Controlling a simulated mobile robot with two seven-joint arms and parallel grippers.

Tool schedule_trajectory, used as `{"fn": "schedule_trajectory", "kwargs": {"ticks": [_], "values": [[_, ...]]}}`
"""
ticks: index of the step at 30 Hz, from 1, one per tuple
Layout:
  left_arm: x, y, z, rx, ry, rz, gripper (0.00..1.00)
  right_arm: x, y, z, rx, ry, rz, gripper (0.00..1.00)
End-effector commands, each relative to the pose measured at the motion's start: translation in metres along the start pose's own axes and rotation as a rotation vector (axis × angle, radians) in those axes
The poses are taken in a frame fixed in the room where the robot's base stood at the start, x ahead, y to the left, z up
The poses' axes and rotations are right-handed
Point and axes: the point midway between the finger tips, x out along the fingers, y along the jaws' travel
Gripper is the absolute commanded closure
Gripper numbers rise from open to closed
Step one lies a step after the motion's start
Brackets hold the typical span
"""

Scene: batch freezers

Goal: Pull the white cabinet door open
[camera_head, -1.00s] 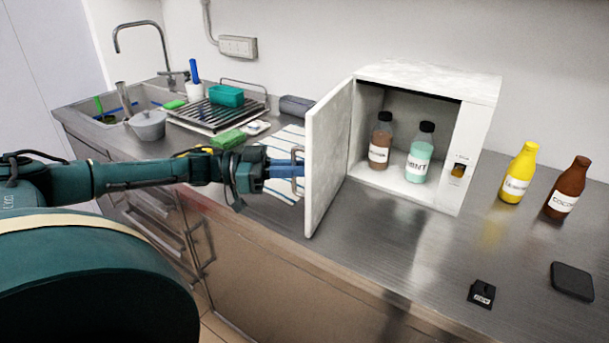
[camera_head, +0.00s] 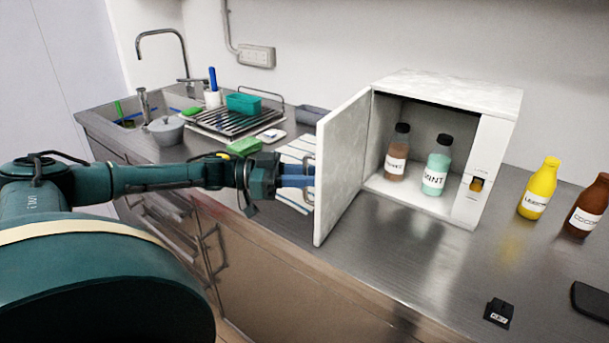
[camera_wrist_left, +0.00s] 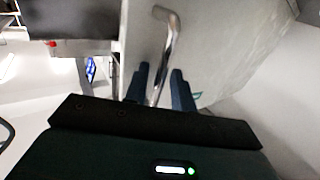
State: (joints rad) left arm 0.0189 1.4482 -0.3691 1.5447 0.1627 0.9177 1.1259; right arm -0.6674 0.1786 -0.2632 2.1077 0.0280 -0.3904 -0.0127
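The white cabinet (camera_head: 450,92) stands on the steel counter with its door (camera_head: 340,165) swung wide open to the left. The door's metal handle (camera_wrist_left: 170,40) shows in the left wrist view against the pale door face. My left gripper (camera_head: 298,176) is at the handle, on the outer side of the door. In the left wrist view its two blue fingers (camera_wrist_left: 160,78) stand on either side of the handle bar, with gaps visible between bar and fingers. My right gripper is not in view.
A brown bottle (camera_head: 397,155) and a mint bottle (camera_head: 437,168) stand inside the cabinet. A yellow bottle (camera_head: 538,190) and a dark brown bottle (camera_head: 587,208) stand to its right. A drying rack (camera_head: 235,122) and green sponge (camera_head: 244,147) lie left. The front counter is mostly clear.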

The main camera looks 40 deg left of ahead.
Motion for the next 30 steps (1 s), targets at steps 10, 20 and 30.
{"fn": "schedule_trajectory", "kwargs": {"ticks": [10, 20, 30], "values": [[-0.028, 0.000, 0.000, -0.003, -0.009, 0.000, 0.75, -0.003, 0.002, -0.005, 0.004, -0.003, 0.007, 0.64], [-0.102, -0.001, -0.002, 0.001, -0.004, -0.001, 0.75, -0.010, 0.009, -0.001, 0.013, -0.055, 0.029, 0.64], [-0.132, 0.000, -0.001, 0.001, 0.000, 0.000, 0.75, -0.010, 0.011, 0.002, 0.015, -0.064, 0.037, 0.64]]}}
